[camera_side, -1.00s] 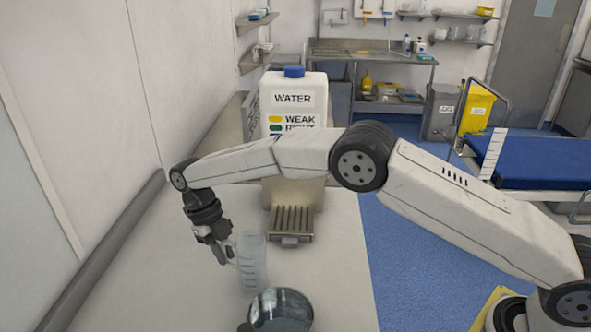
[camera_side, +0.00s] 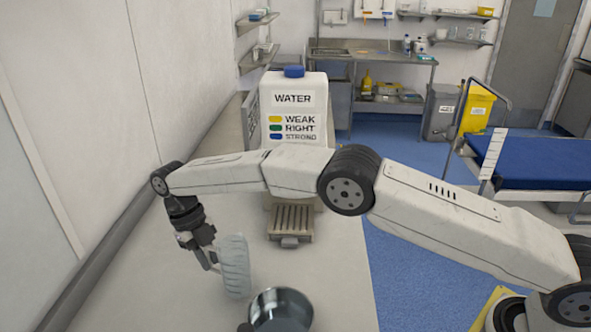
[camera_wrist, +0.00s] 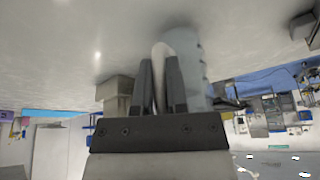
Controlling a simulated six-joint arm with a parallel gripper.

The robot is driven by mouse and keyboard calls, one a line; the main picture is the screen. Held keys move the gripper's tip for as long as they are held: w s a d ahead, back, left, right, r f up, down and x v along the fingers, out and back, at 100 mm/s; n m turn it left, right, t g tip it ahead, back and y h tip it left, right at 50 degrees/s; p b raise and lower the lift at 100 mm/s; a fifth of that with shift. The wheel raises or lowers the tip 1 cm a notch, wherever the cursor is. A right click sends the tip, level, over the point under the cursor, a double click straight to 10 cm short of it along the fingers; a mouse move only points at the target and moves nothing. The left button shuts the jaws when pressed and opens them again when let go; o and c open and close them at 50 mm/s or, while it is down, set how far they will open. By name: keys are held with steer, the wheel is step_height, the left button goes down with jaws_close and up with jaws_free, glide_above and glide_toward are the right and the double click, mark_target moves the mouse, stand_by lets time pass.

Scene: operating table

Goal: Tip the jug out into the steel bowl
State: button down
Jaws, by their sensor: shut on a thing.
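The clear, ribbed jug (camera_side: 235,265) is near the left of the steel bowl (camera_side: 281,308) in the side view. My gripper (camera_side: 213,262) is shut on the jug's handle, at the jug's left side. The jug leans slightly, and I cannot tell whether its base touches the table. In the wrist view my gripper's fingers (camera_wrist: 161,88) close around the pale handle, with the jug (camera_wrist: 190,65) just to the right. The bowl stands on the table near the bottom edge of the side view, its open top facing up. The jug's contents cannot be made out.
A water dispenser (camera_side: 294,112) with coloured labels stands behind, with a slatted drip tray (camera_side: 290,222) in front of it. A wall runs along the table's left side. The pale table (camera_side: 335,265) is clear to the right of the bowl.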

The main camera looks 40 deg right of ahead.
mark_target(221, 261)
steer(key=shift+s+r+t, duration=0.55)
steer(key=shift+r+t, duration=0.2)
steer(key=shift+t, duration=0.25)
steer(key=shift+s+d+r+t+y, duration=0.1)
steer(key=shift+s+r+t, duration=0.6)
steer(key=shift+t, duration=0.5)
steer(key=shift+s+r+t+y, duration=0.1)
steer(key=shift+s+r+t, duration=0.4)
steer(key=shift+s+t, duration=0.6)
steer(key=shift+s+d+r+t+y, duration=0.1)
steer(key=shift+s+r+t, duration=0.55)
steer(key=shift+t, duration=0.65)
steer(key=shift+s+t, duration=0.1)
steer(key=shift+t, duration=0.5)
steer(key=shift+s+r, duration=0.1)
steer(key=shift+s+t, duration=0.3)
steer(key=shift+t, duration=0.8)
steer(key=shift+s+r+t, duration=0.45)
steer(key=shift+r+t, duration=0.05)
steer(key=shift+t, duration=0.3)
steer(key=shift+s+r, duration=0.1)
steer(key=shift+s, duration=0.1)
